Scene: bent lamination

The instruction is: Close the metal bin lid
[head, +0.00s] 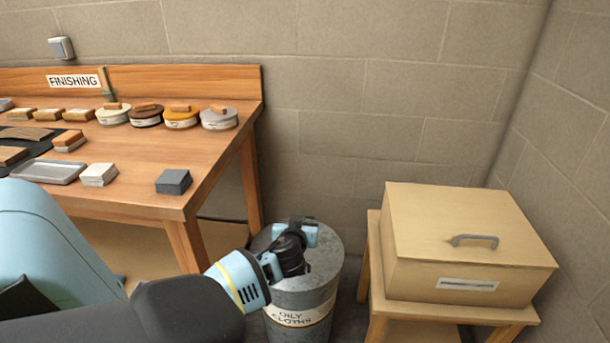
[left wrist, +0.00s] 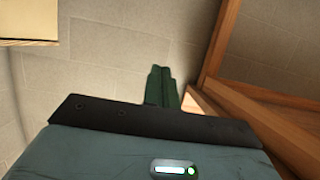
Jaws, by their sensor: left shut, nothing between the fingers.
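The grey metal bin (head: 322,303), labelled "OILY CLOTHS", stands on the floor between the workbench and a small stand. Its grey round top (head: 326,258) looks flat and level with the rim, but my gripper covers much of it, so I cannot tell whether the lid is fully down. My left gripper (head: 297,230) is over the bin's top in the head view; whether it touches is unclear. Its fingers are together and empty in the left wrist view (left wrist: 162,84), where the bin does not show. My right gripper is not in view.
The wooden workbench (head: 140,160) with tins, sanding blocks and a tray is left of the bin. A tan box (head: 455,235) with a grey handle sits on a wooden stand (head: 375,300) close to the right. A block wall (head: 350,120) is behind.

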